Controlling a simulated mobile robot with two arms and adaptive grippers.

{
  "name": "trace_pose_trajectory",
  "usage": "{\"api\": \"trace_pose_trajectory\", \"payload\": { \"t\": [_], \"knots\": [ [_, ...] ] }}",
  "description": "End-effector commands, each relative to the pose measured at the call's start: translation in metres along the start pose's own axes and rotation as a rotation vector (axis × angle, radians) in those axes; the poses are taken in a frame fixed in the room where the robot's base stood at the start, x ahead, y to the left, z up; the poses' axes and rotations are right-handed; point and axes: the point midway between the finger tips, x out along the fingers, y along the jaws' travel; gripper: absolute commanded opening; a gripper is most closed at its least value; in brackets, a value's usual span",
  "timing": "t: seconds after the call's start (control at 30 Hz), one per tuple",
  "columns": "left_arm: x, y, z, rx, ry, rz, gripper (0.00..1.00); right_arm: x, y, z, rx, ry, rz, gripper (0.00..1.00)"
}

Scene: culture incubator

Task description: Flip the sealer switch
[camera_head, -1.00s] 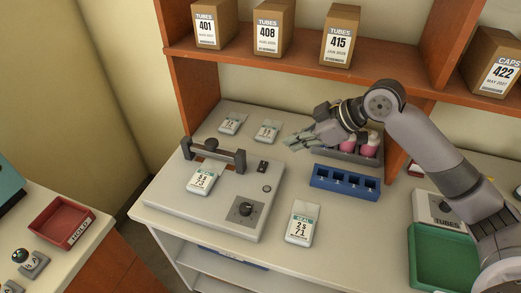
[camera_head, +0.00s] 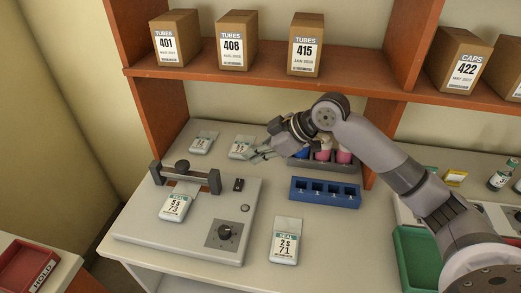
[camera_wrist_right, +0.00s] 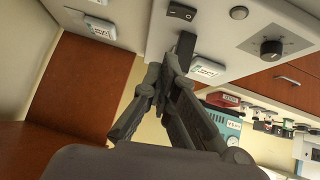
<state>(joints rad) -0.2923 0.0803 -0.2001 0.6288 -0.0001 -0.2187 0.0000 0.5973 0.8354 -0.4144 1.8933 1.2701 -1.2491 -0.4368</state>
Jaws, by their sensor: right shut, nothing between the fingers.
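The sealer (camera_head: 140,227) is a grey flat unit on the bench with a dark sealing bar (camera_head: 187,172) across its back. Its black rocker switch (camera_head: 239,185) sits right of the bar; it also shows at the top of the wrist view (camera_wrist_right: 182,12). A pouch (camera_head: 175,207) lies under the bar. My right gripper (camera_head: 258,154) is shut and empty, above the bench behind the switch and apart from it. In the wrist view my fingers (camera_wrist_right: 168,72) point up toward the sealer, below the switch. My left gripper is out of view.
A round button (camera_head: 245,208) and a knob (camera_head: 224,232) are on the sealer near the switch. Pouches (camera_head: 203,142) lie behind it, and another (camera_head: 285,240) lies right of it. A blue rack (camera_head: 325,192) and a grey tube rack (camera_head: 322,163) stand to the right.

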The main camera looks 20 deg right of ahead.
Motion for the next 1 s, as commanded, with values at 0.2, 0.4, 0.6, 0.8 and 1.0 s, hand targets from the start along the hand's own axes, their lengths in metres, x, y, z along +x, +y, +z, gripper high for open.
{"api": "trace_pose_trajectory", "payload": {
  "t": [0.2,0.4,0.6,0.8,1.0],
  "knots": [
    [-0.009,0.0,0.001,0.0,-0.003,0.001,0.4,0.048,-0.001,-0.002,0.002,0.002,-0.004,0.0],
    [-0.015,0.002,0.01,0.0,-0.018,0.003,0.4,0.073,-0.001,0.017,0.002,-0.003,-0.002,0.0],
    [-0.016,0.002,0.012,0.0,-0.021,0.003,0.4,0.084,0.0,0.028,0.0,-0.002,0.0,0.0],
    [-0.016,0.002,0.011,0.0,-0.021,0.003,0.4,0.085,0.0,0.029,-0.002,-0.001,0.001,0.0],
    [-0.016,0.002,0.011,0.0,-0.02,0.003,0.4,0.087,0.001,0.031,-0.001,-0.001,0.0,0.0]
  ]
}}
